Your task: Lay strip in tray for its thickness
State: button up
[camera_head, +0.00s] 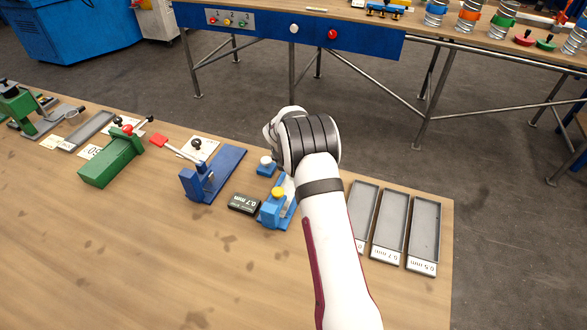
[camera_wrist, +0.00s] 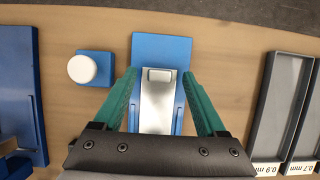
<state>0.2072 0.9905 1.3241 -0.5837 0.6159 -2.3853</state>
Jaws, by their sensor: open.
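A bright metal strip (camera_wrist: 158,108) lies on the blue gauge (camera_wrist: 178,50) in the wrist view. My gripper (camera_wrist: 158,82) is open, its green fingers one on each side of the strip, apart from it. In the head view my arm hides the gripper and most of the strip. The blue gauge (camera_head: 272,214) has a yellow knob there, and the black display (camera_head: 243,203) beside it reads 0.7 mm. Three grey trays stand to the right: 0.9 mm (camera_wrist: 272,105), 0.7 mm (camera_head: 388,225) in the middle, and 0.5 mm (camera_head: 424,230) at the far right.
A blue block with a white button (camera_wrist: 83,68) stands left of the gauge. A blue fixture with a red-handled lever (camera_head: 212,175) and a green device (camera_head: 112,160) stand further left. The table's front is clear. Its right edge lies just past the trays.

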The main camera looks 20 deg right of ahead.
grip_shut()
jog(key=c, duration=0.7)
grip_release()
grip_shut()
jog(key=shift+w+d+r, duration=0.2)
jog(key=shift+w+d, duration=1.75)
notch_tip(320, 180, up, 7)
